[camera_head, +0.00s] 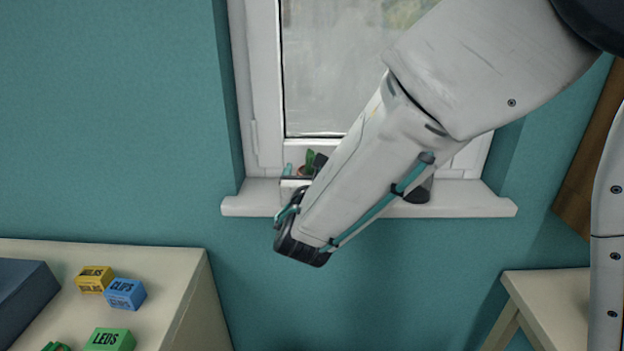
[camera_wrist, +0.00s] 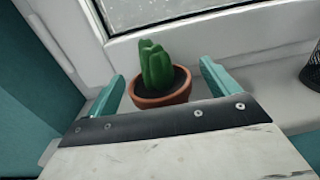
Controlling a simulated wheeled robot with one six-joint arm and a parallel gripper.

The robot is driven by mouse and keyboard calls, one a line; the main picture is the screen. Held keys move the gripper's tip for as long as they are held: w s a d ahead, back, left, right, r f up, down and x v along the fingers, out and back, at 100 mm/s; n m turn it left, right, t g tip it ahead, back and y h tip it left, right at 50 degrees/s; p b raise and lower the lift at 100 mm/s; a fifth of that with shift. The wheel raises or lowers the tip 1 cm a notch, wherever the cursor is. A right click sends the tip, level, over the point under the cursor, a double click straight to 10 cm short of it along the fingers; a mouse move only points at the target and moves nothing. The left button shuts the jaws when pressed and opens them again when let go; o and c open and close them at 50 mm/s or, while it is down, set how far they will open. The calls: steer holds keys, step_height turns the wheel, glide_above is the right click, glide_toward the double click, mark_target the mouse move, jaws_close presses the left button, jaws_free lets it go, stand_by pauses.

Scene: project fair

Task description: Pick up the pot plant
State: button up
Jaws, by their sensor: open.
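The pot plant (camera_wrist: 160,97) is a green cactus in a round terracotta pot with dark soil. In the wrist view it stands upright on the white window sill, just beyond and between the teal fingers of my gripper (camera_wrist: 164,92). The gripper is open and the lower front of the pot is hidden behind its dark edge. In the head view only a little of the plant (camera_head: 310,158) shows at the sill, beside my arm. My gripper (camera_head: 287,198) is there in front of the sill, partly hidden by my arm.
The window sill (camera_head: 460,198) runs below a closed window (camera_head: 330,80). A black mesh holder (camera_wrist: 313,70) stands on the sill to the right. A table (camera_head: 165,285) at left bears yellow, blue and green labelled boxes. Another table (camera_head: 560,300) stands at right.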

steer(key=shift+w+d, duration=0.1)
steer(key=shift+w, duration=1.05)
steer(key=c, duration=1.2)
steer(key=shift+r, duration=0.1)
